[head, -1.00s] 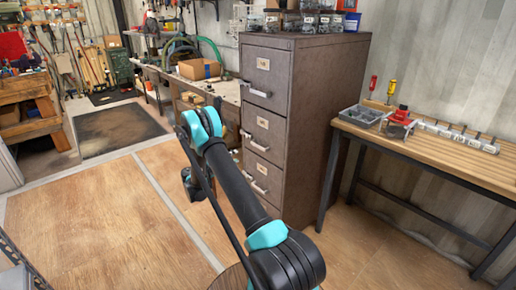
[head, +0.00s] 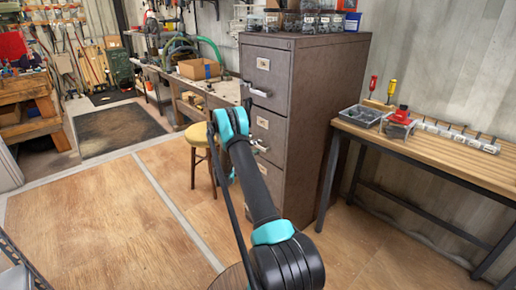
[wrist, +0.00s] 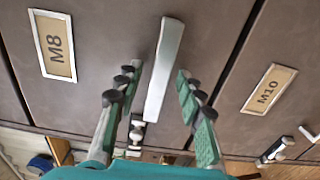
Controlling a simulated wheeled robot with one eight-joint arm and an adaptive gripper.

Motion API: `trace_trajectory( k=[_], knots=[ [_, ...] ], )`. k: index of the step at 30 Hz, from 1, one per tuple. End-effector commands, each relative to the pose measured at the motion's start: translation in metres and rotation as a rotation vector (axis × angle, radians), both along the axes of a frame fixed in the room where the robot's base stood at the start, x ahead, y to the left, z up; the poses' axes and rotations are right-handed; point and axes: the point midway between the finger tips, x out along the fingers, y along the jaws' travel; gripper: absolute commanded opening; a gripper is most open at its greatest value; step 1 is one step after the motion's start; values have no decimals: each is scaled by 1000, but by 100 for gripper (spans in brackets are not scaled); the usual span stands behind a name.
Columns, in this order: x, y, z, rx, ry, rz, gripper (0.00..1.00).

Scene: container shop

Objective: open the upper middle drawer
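The grey-brown filing cabinet (head: 312,120) stands upright with drawers stacked on its front, all looking shut. The top drawer's handle (head: 258,92) is clear in the head view; the handle of the drawer below it (head: 262,147) is partly covered by my arm. In the wrist view, a pale bar handle (wrist: 165,60) lies on the drawer with the M8 label (wrist: 54,46). My open gripper (wrist: 159,78) has one finger on each side of this handle, with gaps on both sides. The M10 label (wrist: 269,89) is on the neighbouring drawer.
A yellow-topped stool (head: 199,137) stands left of the cabinet, close to my arm. A workbench (head: 218,92) is behind it. A wooden table (head: 456,158) with tools stands at the right. The floor at the left is clear.

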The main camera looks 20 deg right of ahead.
Motion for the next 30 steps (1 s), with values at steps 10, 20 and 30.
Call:
trace_trajectory(
  k=[10, 20, 30],
  knots=[
    [3, -8, 0, 0, 0, 1, 38],
    [3, -7, 0, 0, 0, 1, 6],
    [3, -7, 0, 0, 0, 1, 0]
  ],
)
